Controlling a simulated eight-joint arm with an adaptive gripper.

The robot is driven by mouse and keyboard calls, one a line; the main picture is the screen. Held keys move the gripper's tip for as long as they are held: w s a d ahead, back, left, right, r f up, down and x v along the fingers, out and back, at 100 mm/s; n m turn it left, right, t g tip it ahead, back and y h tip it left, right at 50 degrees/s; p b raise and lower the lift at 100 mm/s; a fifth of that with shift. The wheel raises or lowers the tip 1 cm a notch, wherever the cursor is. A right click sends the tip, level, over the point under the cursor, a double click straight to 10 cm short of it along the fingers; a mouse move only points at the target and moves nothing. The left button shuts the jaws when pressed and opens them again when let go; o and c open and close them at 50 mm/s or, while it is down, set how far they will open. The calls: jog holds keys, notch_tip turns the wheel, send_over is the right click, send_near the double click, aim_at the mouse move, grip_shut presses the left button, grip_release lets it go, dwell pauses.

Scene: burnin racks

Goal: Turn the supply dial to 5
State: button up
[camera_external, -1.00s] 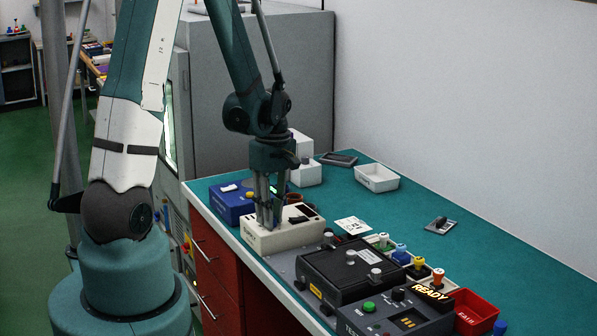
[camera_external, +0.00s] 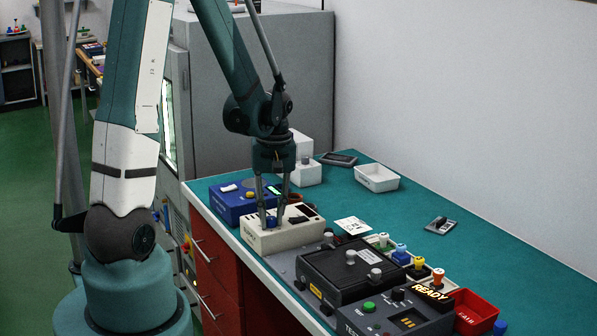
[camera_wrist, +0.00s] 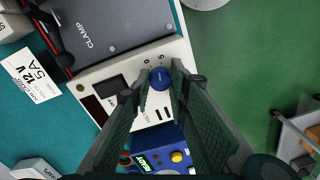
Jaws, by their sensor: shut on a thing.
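The cream supply box (camera_external: 262,241) stands near the front edge of the bench. It also shows in the wrist view (camera_wrist: 91,75), with dark display windows and printed marks around its dial. The supply dial (camera_wrist: 160,77) is a round blue knob on top of the box. My gripper (camera_external: 272,223) points down at the box, and its fingers are shut on the dial from both sides. In the wrist view the fingertips (camera_wrist: 156,83) flank the knob. Its pointer and the number it points at cannot be made out.
A blue box (camera_external: 230,205) stands close behind the supply box. A black clamp fixture (camera_external: 347,272) stands in front of it. A card marked 12 V 5A (camera_wrist: 35,76) lies beside the box.

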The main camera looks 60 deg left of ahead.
aim_at(274, 218)
jog(key=shift+m+b, duration=0.5)
jog(key=shift+m, duration=0.7)
jog(key=o, duration=0.9)
jog(key=shift+r, duration=0.15)
jog(key=shift+w+d+r, duration=0.1)
jog(key=shift+r, duration=2.8)
jog(key=shift+w+d+r, duration=0.1)
jog(key=shift+r, duration=2.8)
